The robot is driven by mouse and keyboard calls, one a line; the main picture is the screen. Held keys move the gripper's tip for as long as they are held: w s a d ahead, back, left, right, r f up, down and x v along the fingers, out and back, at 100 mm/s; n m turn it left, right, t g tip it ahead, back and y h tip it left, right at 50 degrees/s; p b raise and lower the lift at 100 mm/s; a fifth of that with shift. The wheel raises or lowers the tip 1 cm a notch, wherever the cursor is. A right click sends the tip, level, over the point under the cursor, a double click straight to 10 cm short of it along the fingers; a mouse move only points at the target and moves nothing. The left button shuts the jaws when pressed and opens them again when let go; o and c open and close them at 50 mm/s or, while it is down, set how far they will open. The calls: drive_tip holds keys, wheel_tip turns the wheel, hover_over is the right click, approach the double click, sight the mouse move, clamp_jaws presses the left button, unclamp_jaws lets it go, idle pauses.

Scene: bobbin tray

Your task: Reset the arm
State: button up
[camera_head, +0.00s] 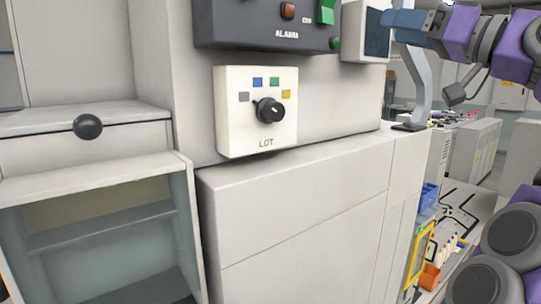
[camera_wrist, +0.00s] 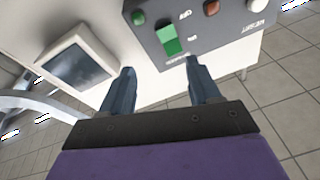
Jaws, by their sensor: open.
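My gripper (camera_wrist: 158,82) shows in the wrist view with its two dark fingers apart and nothing between them. Beyond the fingertips is the dark control box with a green switch (camera_wrist: 170,38) and a brown button. In the head view my arm comes in from the upper right. My gripper (camera_head: 385,22) is at the upper right there, in front of a screen, and its fingers are hard to make out. No bobbin or bobbin tray can be made out in either view.
A white LOT panel (camera_head: 230,130) with a black knob (camera_head: 269,110) is on the machine front, below the dark control box (camera_head: 225,25). A cabinet with a round black handle (camera_head: 88,126) and open shelves is at left. A grey screen (camera_wrist: 75,66) is left in the wrist view.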

drive_tip(key=a+f+m+g+h, duration=0.15)
drive_tip(key=a+f+g, duration=0.25)
drive_tip(key=a+f, duration=0.6)
drive_tip(key=a+f+m+g+h, duration=0.15)
drive_tip(key=a+f+g, duration=0.35)
drive_tip(key=a+f, duration=0.5)
drive_tip(key=s+d+f+g+h, duration=0.1)
drive_tip(key=s+f+g+h, duration=0.1)
drive_tip(key=s+f, duration=0.5)
drive_tip(key=s+d+f+g+h, duration=0.15)
drive_tip(key=s+f, duration=0.25)
drive_tip(key=f, duration=0.7)
drive_tip(key=s+f+g+h, duration=0.25)
drive_tip(key=s+f, duration=0.25)
drive_tip(key=f, duration=0.4)
drive_tip(key=s+d+f+m+g+h, duration=0.15)
drive_tip(key=s+d+f, duration=0.25)
drive_tip(key=s+f, duration=0.4)
drive_tip(key=s+d+f+m+g+h, duration=0.1)
drive_tip(key=s+d+f+h, duration=0.25)
drive_tip(key=s+f, duration=0.4)
wheel_tip(320, 180, down, 7)
drive_tip(key=s+y+b, duration=0.1)
drive_tip(key=b, duration=0.7)
drive_tip(key=shift+s+d+n, duration=0.25)
drive_tip(key=shift+s+n, duration=0.05)
drive_tip(key=shift+n, duration=0.05)
